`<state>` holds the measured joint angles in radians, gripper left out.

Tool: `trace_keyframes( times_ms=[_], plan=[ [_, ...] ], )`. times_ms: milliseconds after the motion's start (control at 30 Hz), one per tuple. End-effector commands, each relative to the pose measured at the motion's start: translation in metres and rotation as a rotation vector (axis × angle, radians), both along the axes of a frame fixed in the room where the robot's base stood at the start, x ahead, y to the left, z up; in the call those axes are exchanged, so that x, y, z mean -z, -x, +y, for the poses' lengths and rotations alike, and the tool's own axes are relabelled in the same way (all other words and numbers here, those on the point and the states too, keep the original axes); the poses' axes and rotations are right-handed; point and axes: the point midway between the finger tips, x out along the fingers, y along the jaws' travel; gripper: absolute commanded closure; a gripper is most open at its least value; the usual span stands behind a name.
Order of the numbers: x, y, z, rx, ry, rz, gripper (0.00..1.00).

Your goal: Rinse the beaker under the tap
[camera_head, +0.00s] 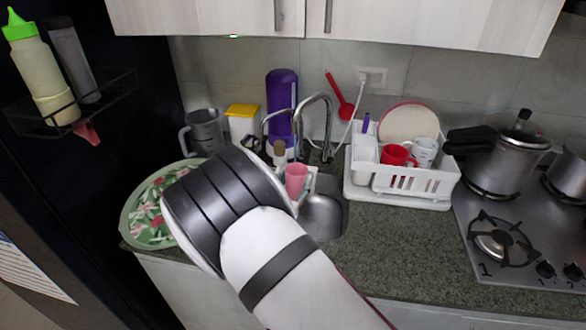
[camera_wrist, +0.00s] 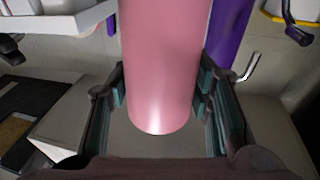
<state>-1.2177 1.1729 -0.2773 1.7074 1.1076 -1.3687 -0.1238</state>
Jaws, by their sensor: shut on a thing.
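The beaker (camera_head: 296,178) is a pink cup, seen in the head view above the sink's left side. In the wrist view the beaker (camera_wrist: 163,65) fills the top middle. My gripper (camera_wrist: 162,92) is shut on it, a finger on each side. In the head view my own arm hides most of the gripper. The silver tap (camera_head: 316,99) arches over the sink (camera_head: 325,213) just behind and right of the beaker. I see no clear water stream. Whether the beaker is directly under the spout is hard to tell.
A purple bottle (camera_head: 281,92) stands behind the tap. A white dish rack (camera_head: 418,184) with cups and a plate is right of the sink. A grey jug (camera_head: 205,130) and a round green tray (camera_head: 140,221) are left. A pressure cooker (camera_head: 497,158) sits on the stove.

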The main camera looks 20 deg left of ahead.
Motion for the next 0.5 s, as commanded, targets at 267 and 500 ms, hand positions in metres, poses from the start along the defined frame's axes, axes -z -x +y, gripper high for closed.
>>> trace_keyframes(
  times_ms=[267, 500],
  plan=[
    [-0.0003, -0.0001, 0.0000, 0.000, 0.000, -0.001, 0.82],
    [-0.0054, 0.0055, -0.0017, 0.000, 0.000, 0.000, 0.82]
  ],
)
